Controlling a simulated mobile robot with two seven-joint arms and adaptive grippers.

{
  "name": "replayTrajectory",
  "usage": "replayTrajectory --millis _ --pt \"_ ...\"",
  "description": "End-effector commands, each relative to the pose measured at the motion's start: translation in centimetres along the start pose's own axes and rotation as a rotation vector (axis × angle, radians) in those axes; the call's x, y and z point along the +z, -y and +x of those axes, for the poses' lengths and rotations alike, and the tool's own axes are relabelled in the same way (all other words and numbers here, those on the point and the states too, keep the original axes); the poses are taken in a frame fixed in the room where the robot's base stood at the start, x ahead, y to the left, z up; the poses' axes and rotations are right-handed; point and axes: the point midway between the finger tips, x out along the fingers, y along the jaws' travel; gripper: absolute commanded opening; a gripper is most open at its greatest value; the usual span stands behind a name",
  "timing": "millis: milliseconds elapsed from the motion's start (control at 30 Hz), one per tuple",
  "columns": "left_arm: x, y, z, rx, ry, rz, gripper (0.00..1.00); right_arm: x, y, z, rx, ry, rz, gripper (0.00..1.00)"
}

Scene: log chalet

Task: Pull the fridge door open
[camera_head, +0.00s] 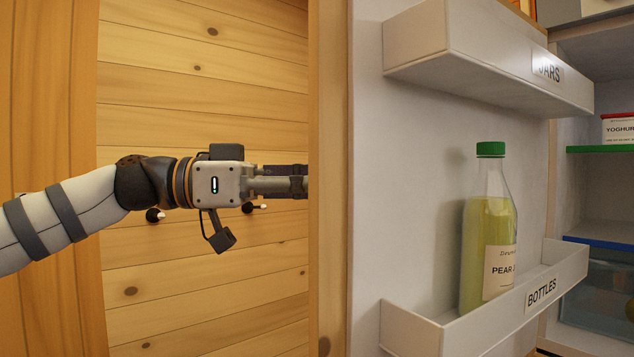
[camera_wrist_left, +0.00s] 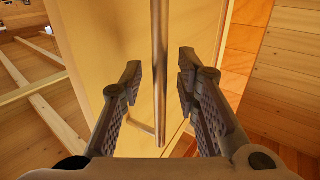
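The fridge door (camera_head: 415,150) stands open in the head view, its white inner side facing me and its wooden edge upright. The door's wooden outer face (camera_wrist_left: 120,50) shows in the left wrist view with a long metal bar handle (camera_wrist_left: 160,50). My left gripper (camera_head: 300,182) reaches in from the left at the door's outer side; its fingertips are hidden behind the door edge. In the left wrist view the gripper (camera_wrist_left: 159,80) is open, with one finger on each side of the handle and visible gaps to it. My right gripper is not in view.
The door carries a JARS bin (camera_head: 480,60) above and a BOTTLES bin (camera_head: 540,290) below. A green-capped pear juice bottle (camera_head: 487,240) stands in the lower bin. Fridge shelves (camera_head: 605,149) with a yoghurt box (camera_head: 618,128) show at right. A plank wall (camera_head: 200,80) lies behind my arm.

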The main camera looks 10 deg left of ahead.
Motion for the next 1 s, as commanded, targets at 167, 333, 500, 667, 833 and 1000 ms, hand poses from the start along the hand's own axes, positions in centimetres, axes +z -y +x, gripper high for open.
replayTrajectory --millis 167,333,500,667,833,1000 --pt "0.0 0.0 0.0 0.000 -0.001 0.000 0.30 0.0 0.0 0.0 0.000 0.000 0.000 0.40" --pt "-0.1 0.1 -1.6 -0.004 -0.002 0.000 0.30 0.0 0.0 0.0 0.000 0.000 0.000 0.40" --pt "-0.1 0.1 -6.3 -0.006 -0.003 0.000 0.30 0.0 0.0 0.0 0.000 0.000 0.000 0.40" --pt "-0.1 0.0 -10.0 -0.003 -0.002 0.001 0.30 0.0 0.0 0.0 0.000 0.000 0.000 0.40" --pt "0.0 0.0 -11.8 -0.001 -0.001 0.000 0.30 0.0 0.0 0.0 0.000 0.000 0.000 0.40" --pt "0.0 0.0 -12.1 0.001 0.000 0.000 0.30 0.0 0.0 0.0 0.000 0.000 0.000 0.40"
